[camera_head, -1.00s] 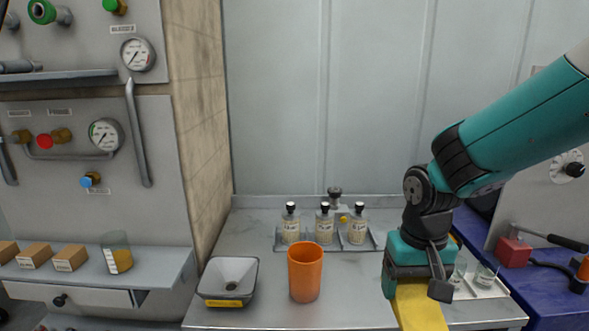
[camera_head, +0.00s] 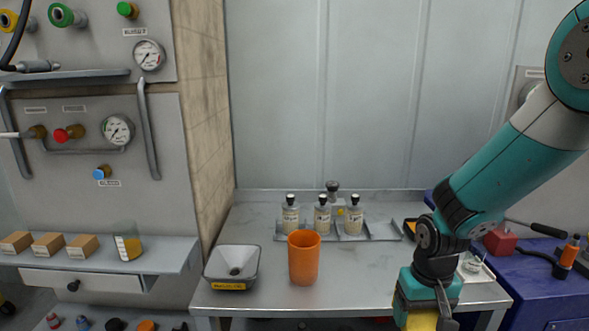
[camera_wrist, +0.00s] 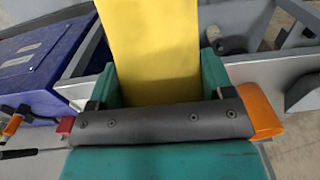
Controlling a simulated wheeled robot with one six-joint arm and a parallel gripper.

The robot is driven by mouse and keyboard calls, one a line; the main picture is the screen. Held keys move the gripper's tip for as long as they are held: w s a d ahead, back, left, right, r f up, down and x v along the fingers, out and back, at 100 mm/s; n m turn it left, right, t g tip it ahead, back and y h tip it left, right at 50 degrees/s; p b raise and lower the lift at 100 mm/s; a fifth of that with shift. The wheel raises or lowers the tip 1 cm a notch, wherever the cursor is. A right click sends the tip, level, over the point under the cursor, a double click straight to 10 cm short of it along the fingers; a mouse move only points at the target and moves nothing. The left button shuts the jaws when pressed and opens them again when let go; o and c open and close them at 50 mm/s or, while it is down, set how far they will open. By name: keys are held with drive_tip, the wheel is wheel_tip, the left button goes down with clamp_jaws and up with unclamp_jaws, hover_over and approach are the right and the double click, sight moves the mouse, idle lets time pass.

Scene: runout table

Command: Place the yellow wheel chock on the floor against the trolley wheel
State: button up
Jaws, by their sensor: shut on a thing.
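My gripper (camera_head: 428,314) is at the lower right of the head view, pointing down at the front right edge of the table. It is shut on the yellow wheel chock (camera_head: 420,323), of which only a strip shows at the bottom of the picture. In the wrist view the chock (camera_wrist: 150,50) is a broad yellow shape between the two teal fingers (camera_wrist: 158,85), running out of the top of the frame.
A blue bench (camera_head: 545,290) with tools stands close on the right. A shelf (camera_head: 160,255) is on the left.

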drive_tip(key=s+d+f, duration=0.1)
drive_tip(key=d+f, duration=0.5)
drive_tip(key=f, duration=0.6)
drive_tip(key=shift+s, duration=0.4)
drive_tip(key=shift+r, duration=0.15)
